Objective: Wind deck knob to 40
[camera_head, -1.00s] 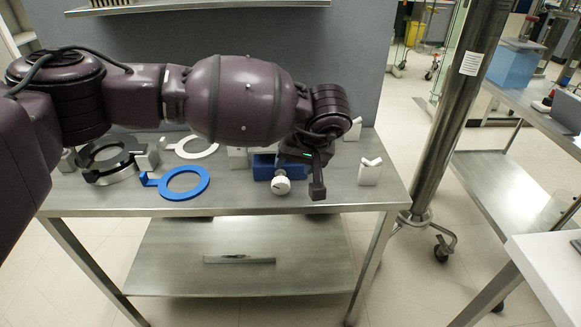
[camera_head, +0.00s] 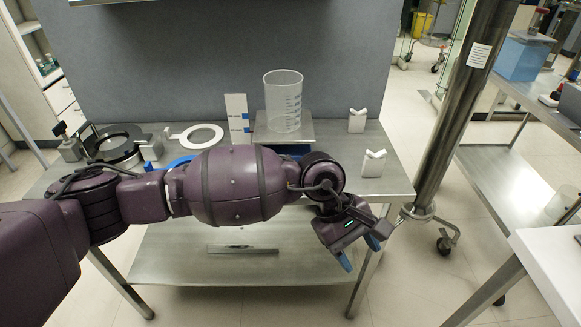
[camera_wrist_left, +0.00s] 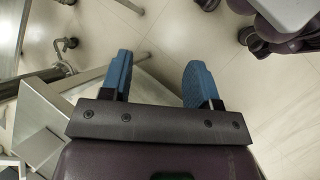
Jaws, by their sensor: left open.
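A clear graduated beaker (camera_head: 283,102) stands upright on a flat metal deck (camera_head: 262,136) at the back of the bench. The white knob is hidden behind my left arm. A white upright card (camera_head: 236,118) with blue marks stands left of the beaker; its writing is too small to read. My left gripper (camera_head: 362,252) is open and empty, in front of the bench's front right edge. My right gripper is not in view.
On the bench (camera_head: 390,186) are a white ring (camera_head: 201,136), a partly hidden blue ring (camera_head: 180,162), a dark ring clamp (camera_head: 115,144) and two white V-blocks (camera_head: 373,164) (camera_head: 357,121). A metal post (camera_head: 455,115) stands to the right.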

